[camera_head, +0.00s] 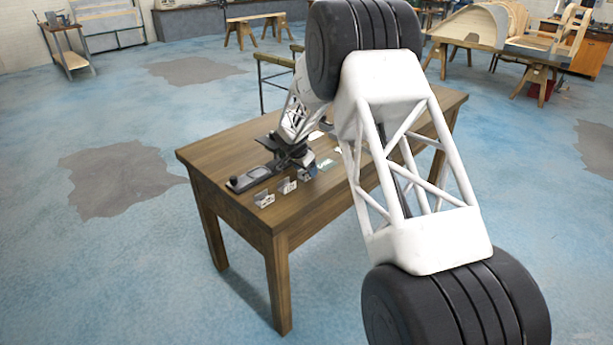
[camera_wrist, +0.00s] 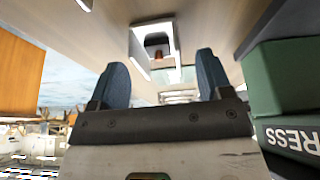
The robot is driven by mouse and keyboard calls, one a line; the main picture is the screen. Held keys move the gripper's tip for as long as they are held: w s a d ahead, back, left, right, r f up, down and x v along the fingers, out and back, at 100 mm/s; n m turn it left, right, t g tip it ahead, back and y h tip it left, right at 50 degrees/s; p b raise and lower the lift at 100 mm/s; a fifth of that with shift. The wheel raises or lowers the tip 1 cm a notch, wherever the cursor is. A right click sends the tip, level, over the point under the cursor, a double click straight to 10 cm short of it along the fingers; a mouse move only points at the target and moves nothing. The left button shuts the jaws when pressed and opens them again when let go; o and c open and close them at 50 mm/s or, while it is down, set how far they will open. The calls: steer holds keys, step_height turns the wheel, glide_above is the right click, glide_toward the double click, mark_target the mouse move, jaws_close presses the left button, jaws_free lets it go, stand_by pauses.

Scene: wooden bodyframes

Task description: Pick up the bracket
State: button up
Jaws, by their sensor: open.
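Small metal angle brackets stand in a row near the left end of the wooden table (camera_head: 365,145). The nearest bracket (camera_head: 264,199) and the middle bracket (camera_head: 287,186) are clear of my arm. A third bracket (camera_head: 308,174) sits beside my gripper (camera_head: 300,163), which is low over the table and partly hidden by my arm. In the wrist view my gripper's two dark blue fingers (camera_wrist: 163,78) are apart. A pale metal piece with a hole (camera_wrist: 140,42), seemingly a bracket, shows beyond and between them. I cannot tell how far away it is.
The table's far right part is clear where visible.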

steer(key=shift+w+d+f, duration=0.1)
steer(key=shift+f, duration=0.25)
stand_by(0.3)
steer(key=c, duration=1.1)
steer(key=shift+r, duration=0.2)
steer(key=shift+r, duration=1.5)
steer(key=s+d, duration=0.1)
steer(key=s, duration=0.4)
steer(key=s+d+r, duration=0.1)
steer(key=s, duration=0.9)
steer(key=shift+s+d+r, duration=0.35)
steer(key=shift+d, duration=0.05)
